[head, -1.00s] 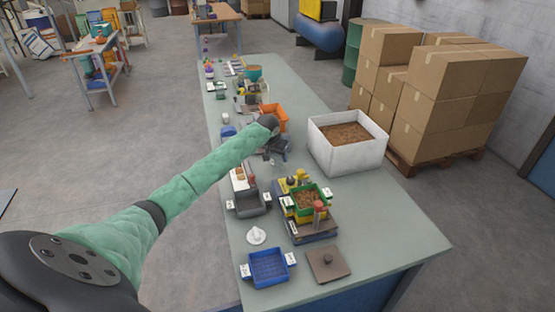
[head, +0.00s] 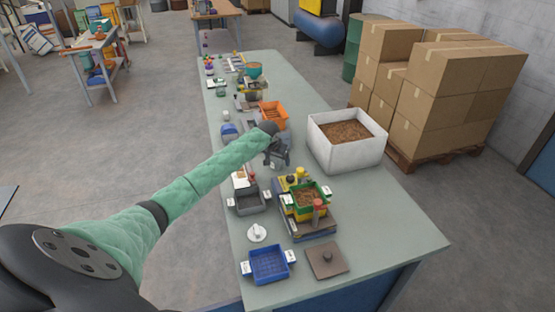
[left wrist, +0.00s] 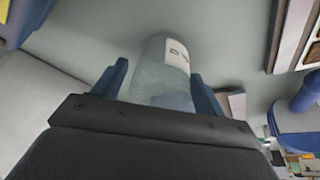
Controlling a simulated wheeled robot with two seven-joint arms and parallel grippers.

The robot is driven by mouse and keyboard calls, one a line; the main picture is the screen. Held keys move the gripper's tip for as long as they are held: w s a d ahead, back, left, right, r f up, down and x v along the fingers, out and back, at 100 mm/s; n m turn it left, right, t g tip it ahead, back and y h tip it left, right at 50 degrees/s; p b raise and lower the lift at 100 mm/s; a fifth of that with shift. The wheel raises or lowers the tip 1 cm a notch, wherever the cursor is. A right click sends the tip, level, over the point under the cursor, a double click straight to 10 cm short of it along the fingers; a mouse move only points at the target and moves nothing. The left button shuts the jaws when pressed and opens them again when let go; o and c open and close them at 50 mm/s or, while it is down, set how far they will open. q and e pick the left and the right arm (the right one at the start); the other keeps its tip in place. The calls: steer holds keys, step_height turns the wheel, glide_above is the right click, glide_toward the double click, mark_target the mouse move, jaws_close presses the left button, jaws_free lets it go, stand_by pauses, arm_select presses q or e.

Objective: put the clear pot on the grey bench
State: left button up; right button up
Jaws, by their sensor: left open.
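A clear pot (left wrist: 163,62) with a white label shows in the left wrist view, on a grey-green surface. It lies between the two blue fingers of my left gripper (left wrist: 160,70); the fingers are apart, one on either side of it, and I cannot tell whether either touches it. In the head view my left gripper (head: 278,158) is low over the middle of the long grey-green bench (head: 405,225). I cannot make out the pot in the head view. My right gripper is not in view.
A white box of brown material (head: 345,160) stands right of the gripper, and an orange bin (head: 273,110) behind it. Nearer are a grey tray (head: 250,203), a yellow-green device (head: 306,205) and a blue basket (head: 269,264). The bench's near right corner is clear.

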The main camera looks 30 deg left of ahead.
arm_select(q)
steer(key=shift+s+r+b, duration=0.15)
steer(key=shift+r+b, duration=0.15)
steer(key=shift+r, duration=0.25)
steer(key=b+v, duration=0.1)
steer(key=v, duration=0.3)
steer(key=shift+s+r+b, duration=0.1)
steer(key=shift+r+b, duration=0.1)
steer(key=shift+b, duration=0.15)
steer(key=b+v, duration=0.1)
steer(key=v, duration=0.5)
steer(key=shift+r+b, duration=0.3)
steer(key=shift+r, duration=0.05)
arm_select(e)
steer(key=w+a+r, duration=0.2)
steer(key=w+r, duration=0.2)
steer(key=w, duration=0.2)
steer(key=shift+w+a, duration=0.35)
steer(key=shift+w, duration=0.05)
